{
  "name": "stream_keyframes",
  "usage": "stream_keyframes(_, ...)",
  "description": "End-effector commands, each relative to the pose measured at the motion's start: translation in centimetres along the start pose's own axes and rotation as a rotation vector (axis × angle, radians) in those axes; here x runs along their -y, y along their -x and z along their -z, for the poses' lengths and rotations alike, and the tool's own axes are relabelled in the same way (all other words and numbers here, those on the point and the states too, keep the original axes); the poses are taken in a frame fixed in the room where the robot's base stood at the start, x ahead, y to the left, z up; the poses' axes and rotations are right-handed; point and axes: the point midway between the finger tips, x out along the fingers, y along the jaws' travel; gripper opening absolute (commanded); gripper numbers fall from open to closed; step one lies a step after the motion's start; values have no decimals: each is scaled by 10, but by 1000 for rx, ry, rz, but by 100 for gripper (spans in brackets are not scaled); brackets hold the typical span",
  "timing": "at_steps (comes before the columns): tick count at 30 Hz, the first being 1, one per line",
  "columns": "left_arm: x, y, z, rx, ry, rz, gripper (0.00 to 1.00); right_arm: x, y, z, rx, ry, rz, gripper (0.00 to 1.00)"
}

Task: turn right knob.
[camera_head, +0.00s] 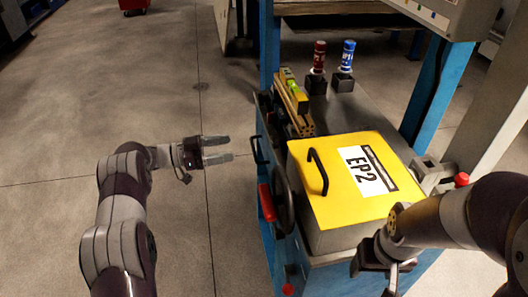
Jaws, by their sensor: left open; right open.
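A small red knob (461,179) sits on a grey bracket at the right side of the yellow EP2 box. Another small red part (287,289) shows low on the bench's front, and I cannot tell if it is a knob. My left gripper (228,149) is open and empty over the floor, left of the bench. My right gripper (373,281) is open in front of the yellow box's near right corner, apart from the red knob. My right forearm passes just below the knob in the picture. Nothing shows between the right fingers, which are partly dark.
The yellow box (330,200) with a black handle fills the bench's near part. A black handwheel (283,200) and a red lever (267,203) stick out at its left. Red (318,58) and blue (347,57) bottles stand behind. Blue posts flank the bench; left floor is clear.

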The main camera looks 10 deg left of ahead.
Motion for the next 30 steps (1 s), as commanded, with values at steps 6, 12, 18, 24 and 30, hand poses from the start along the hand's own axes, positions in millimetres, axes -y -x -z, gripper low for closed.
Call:
stream_keyframes(6,-4,-48,3,-2,3,-20,69,0,11,2,-1,0,0,68)
stream_keyframes(12,-4,-96,3,-1,1,-17,69,0,18,2,-1,0,0,68)
stream_keyframes(18,-4,-120,2,-1,-1,-14,69,0,20,3,0,0,0,68)
stream_keyframes(24,-3,-123,1,-1,-1,-12,69,0,20,3,0,0,0,68)
stream_keyframes(30,-3,-123,2,-1,-1,-12,34,0,20,3,0,0,0,68)
